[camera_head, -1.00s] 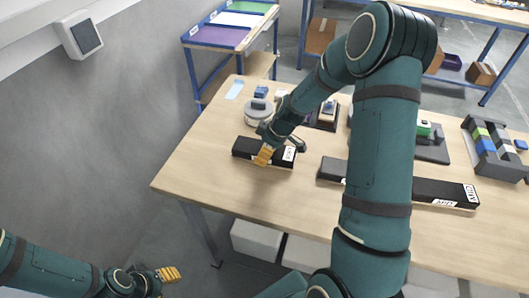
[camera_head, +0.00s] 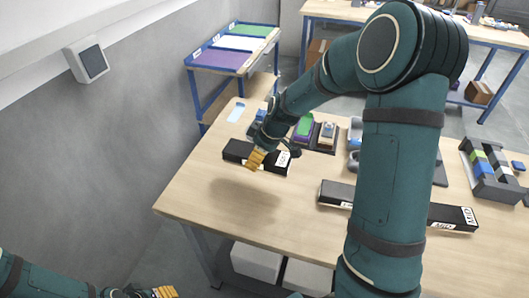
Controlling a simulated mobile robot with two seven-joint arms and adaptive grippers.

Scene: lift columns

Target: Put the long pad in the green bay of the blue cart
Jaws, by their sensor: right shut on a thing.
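A black pad (camera_head: 236,152) with a white label is held in my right gripper (camera_head: 256,158), whose yellow fingertips are shut on it. It hangs above the table, with a soft shadow below it; its label is too small to read. More black pad (camera_head: 333,194) shows to the right, lying on the table. My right arm hides its middle, so I cannot tell if it is one piece or two. The blue cart (camera_head: 196,88) stands behind the table, with its green bay (camera_head: 250,30) at the far end, beyond white and purple bays. My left gripper (camera_head: 163,293) is cut off at the bottom edge.
The wooden table (camera_head: 190,190) is clear at its front left. Small parts and a grey holder (camera_head: 495,186) stand along its back and right. A grey wall is at the left. Another blue-framed table (camera_head: 330,12) stands behind.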

